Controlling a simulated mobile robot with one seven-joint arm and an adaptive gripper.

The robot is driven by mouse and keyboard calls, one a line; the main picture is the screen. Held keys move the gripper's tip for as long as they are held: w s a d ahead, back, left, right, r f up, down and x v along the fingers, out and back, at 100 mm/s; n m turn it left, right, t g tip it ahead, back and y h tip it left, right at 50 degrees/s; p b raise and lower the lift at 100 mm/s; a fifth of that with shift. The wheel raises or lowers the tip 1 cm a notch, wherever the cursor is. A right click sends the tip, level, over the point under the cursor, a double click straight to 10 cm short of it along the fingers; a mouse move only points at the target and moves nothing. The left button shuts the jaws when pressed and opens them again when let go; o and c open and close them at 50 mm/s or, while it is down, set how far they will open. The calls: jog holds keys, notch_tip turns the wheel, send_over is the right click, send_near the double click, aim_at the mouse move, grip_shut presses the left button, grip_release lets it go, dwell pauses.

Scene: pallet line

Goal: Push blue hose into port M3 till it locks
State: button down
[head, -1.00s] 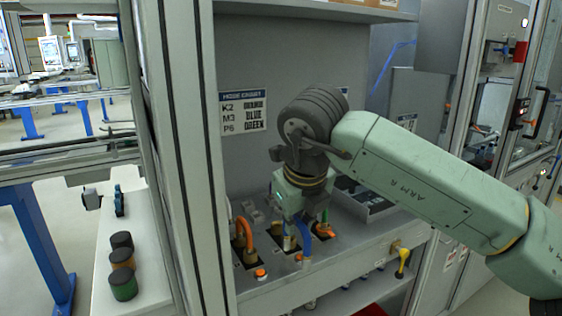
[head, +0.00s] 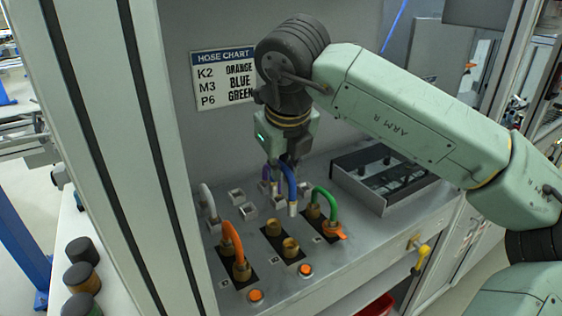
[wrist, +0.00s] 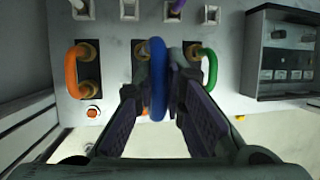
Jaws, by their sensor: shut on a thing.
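My gripper (head: 284,163) is shut on the blue hose (head: 290,183), a bent loop with a silvery end hanging down. In the wrist view the blue hose (wrist: 157,75) lies between the two fingers. The middle black plate holds two brass ports (head: 290,247), both uncovered in the head view. The hose end is above and behind the front port, apart from it. The hose chart (head: 224,77) pairs M3 with blue. The port labels are too small to read. In the wrist view the fingers and hose partly hide the middle plate.
An orange hose (head: 233,243) is on the left plate and a green hose (head: 331,203) on the right plate. White (head: 207,199) and purple (head: 268,174) hoses stand behind. A grey tray (head: 385,178) lies to the right. Orange buttons (head: 305,269) line the front.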

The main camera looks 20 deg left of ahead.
notch_tip(320, 180, down, 10)
jog(key=b, duration=0.6)
jog(key=shift+r, duration=0.2)
dwell(0.8)
jog(key=shift+f+b, duration=0.45)
jog(key=shift+b, duration=0.15)
dwell(0.7)
jog(key=c, duration=1.6)
grip_release()
jog(key=shift+r, duration=0.1)
jog(key=v, duration=1.2)
